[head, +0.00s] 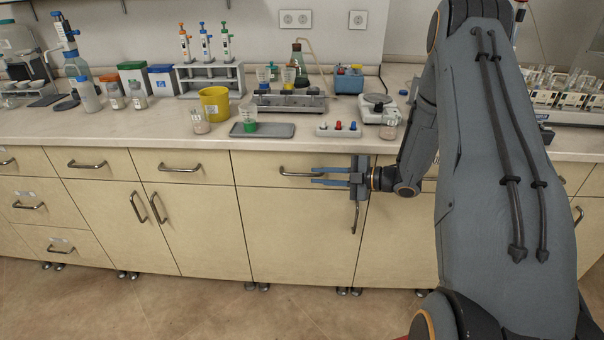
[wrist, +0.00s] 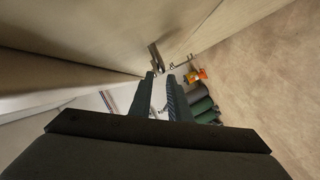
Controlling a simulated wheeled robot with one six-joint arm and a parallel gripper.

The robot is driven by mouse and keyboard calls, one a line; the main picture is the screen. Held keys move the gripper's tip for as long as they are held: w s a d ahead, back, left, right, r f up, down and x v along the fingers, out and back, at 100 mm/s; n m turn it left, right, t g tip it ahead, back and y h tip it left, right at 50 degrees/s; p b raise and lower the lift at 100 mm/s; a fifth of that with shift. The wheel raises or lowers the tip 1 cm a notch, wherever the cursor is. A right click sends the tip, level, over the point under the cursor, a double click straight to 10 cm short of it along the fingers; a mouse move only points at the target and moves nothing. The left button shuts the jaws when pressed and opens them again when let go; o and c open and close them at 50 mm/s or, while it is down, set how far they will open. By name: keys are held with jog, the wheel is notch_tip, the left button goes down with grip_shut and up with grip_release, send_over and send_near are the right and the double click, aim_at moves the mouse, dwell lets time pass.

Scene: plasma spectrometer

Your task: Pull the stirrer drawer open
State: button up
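The drawer front (head: 258,168) under the middle of the counter is closed, flush with its neighbours. Its horizontal bar handle (head: 290,174) shows left of my gripper. My gripper (head: 311,176) is in front of this drawer with its two fingers pointing left, one above the other, around the height of the handle's right part. The fingers are apart, with a gap also seen in the wrist view (wrist: 161,80). A grey metal bar, seemingly a handle (wrist: 155,56), lies just beyond the fingertips there. Whether the fingers touch the handle cannot be told.
Closed drawers with bar handles (head: 180,168) lie to the left. A vertical door handle (head: 355,218) is below my gripper. The counter (head: 120,124) above holds a grey tray (head: 275,131), a yellow container (head: 214,104) and a small balance (head: 378,107). The floor (head: 190,305) in front is clear.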

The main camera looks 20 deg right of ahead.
aim_at(307, 175)
jog(key=shift+p+x, duration=0.4)
jog(key=shift+x, duration=2.75)
grip_shut()
